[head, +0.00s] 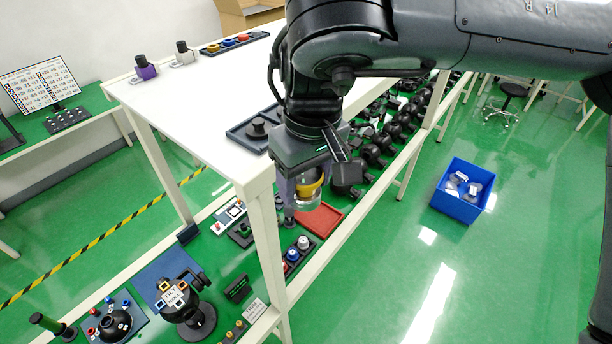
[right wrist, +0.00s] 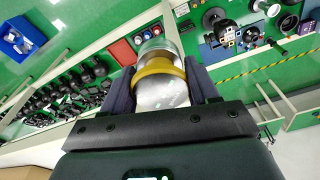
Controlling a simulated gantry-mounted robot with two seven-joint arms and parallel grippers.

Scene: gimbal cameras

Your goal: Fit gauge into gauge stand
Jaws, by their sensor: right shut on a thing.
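My right gripper (head: 308,180) is shut on a gauge, a clear and silvery round piece with a yellow band (head: 309,190). It hangs off the front edge of the white table, above the lower green shelf. In the right wrist view the gauge (right wrist: 160,90) sits between the two dark fingers, with the yellow band around its middle. I cannot tell for certain which thing is the gauge stand. A purple block with a black knob (head: 145,68) and a pale one (head: 183,53) stand at the white table's far left. My left gripper is not in view.
Below are a red tray (head: 318,220), a tray of coloured knobs (head: 298,254) and a black machine (head: 187,305). A blue bin (head: 462,190) stands on the green floor.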

